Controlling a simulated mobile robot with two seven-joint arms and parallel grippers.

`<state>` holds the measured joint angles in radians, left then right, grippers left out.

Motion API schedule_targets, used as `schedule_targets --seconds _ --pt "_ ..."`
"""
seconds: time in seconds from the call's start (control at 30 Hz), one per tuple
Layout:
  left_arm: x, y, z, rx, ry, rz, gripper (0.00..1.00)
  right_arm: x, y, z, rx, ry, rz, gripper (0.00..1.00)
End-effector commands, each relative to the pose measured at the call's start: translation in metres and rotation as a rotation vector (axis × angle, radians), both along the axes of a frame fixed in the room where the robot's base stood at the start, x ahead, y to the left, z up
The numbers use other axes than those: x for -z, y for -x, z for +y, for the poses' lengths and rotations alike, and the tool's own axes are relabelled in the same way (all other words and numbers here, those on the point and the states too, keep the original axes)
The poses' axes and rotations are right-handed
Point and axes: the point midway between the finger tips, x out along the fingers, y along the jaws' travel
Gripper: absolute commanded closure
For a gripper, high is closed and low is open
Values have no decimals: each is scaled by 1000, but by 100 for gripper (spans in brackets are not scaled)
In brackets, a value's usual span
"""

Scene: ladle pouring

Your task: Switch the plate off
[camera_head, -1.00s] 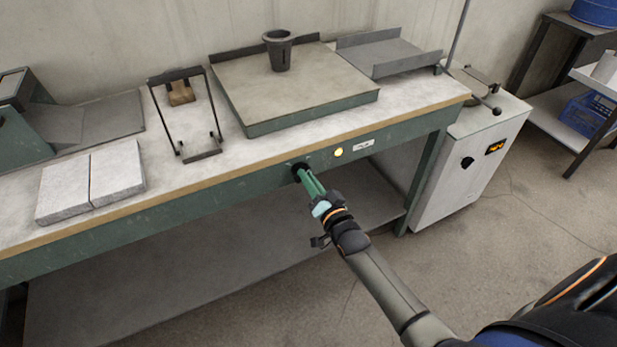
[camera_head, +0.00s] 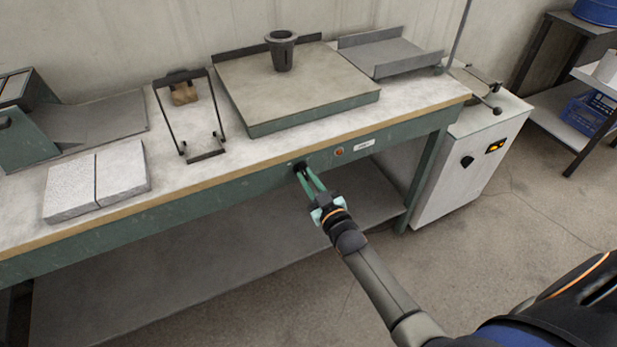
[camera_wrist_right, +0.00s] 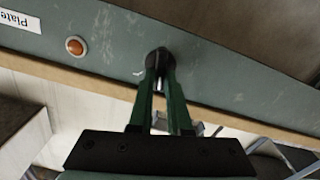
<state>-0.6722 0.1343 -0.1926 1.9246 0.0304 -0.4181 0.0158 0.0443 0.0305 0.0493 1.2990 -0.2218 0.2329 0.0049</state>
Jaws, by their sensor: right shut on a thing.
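My right gripper (camera_head: 304,175) is shut on a dark round knob (camera_head: 298,165) on the green front rail of the bench. The wrist view shows both green fingers (camera_wrist_right: 161,84) closed around this black knob (camera_wrist_right: 158,58). Beside it is a small indicator lamp (camera_head: 339,152), dull orange-red and unlit; it also shows in the wrist view (camera_wrist_right: 75,46). A white label (camera_head: 364,145) sits beyond the lamp, and in the wrist view it reads "Plate" (camera_wrist_right: 18,20). The square plate (camera_head: 330,98) lies on the bench above the knob. My left gripper is out of view.
A dark crucible (camera_head: 282,52) stands on the plate. A wire stand (camera_head: 205,156), a pale block (camera_head: 72,190) and a grey tray (camera_head: 395,57) are on the bench (camera_head: 225,172). A white cabinet (camera_head: 450,185) with its own knob stands right. The floor in front is clear.

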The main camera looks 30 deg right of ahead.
Motion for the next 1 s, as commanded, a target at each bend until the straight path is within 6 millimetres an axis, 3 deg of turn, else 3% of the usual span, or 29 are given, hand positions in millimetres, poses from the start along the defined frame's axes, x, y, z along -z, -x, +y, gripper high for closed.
schedule_targets --seconds 0.5,1.0 --pt "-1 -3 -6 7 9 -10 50 1 0 2 1 420 -1 100" --pt "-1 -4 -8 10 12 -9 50 2 0 3 0 560 0 100"
